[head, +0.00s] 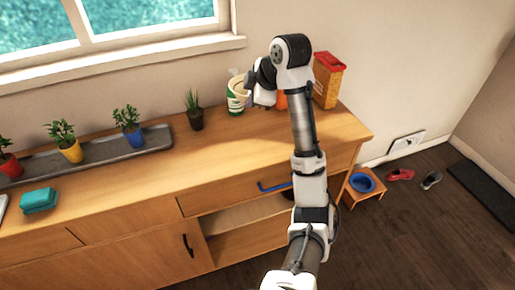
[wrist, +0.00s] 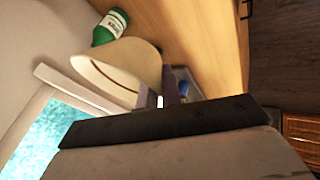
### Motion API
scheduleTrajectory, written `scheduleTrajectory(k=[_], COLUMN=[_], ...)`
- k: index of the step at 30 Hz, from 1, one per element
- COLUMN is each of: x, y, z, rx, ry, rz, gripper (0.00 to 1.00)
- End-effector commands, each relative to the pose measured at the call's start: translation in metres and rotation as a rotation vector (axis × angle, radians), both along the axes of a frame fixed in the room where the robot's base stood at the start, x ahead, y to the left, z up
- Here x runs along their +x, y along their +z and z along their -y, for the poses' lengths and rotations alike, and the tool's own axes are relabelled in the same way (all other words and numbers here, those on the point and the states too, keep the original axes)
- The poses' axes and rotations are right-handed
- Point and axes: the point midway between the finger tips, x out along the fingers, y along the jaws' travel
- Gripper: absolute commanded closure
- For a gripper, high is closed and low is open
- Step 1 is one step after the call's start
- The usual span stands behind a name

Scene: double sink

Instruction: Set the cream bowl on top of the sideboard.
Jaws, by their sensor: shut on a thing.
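The cream bowl (head: 240,87) is above the back of the sideboard top (head: 270,135), to the left of my arm's bend. My gripper (head: 251,84) is shut on the bowl's side. In the wrist view the cream bowl (wrist: 120,68) is tipped in the picture, and the fingers (wrist: 166,93) meet its near edge. In the head view the bowl overlaps a green and white container, and I cannot tell whether they touch. Part of the bowl is hidden by my gripper.
The green and white container (head: 236,106) stands beside a potted plant (head: 195,115). A red and yellow box (head: 327,82) stands to the right, with an orange thing (head: 281,101) partly behind my arm. A grey tray (head: 98,152) holds several pots. The front right top is clear; a drawer (head: 240,195) is below.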

Motion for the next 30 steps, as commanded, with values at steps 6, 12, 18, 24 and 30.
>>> scheduleTrajectory(k=[6,12,18,24,30], x=[-0.001,-0.001,-0.001,0.0,-0.001], y=[-0.047,-0.088,-0.125,-0.151,-0.165], z=[-0.003,-0.004,-0.003,0.0,0.0], rx=[0.006,0.004,0.001,0.0,-0.001], ry=[0.002,0.005,0.003,0.0,0.0], rz=[-0.006,-0.003,-0.005,-0.003,-0.003], gripper=[1.0,1.0,1.0,1.0,1.0])
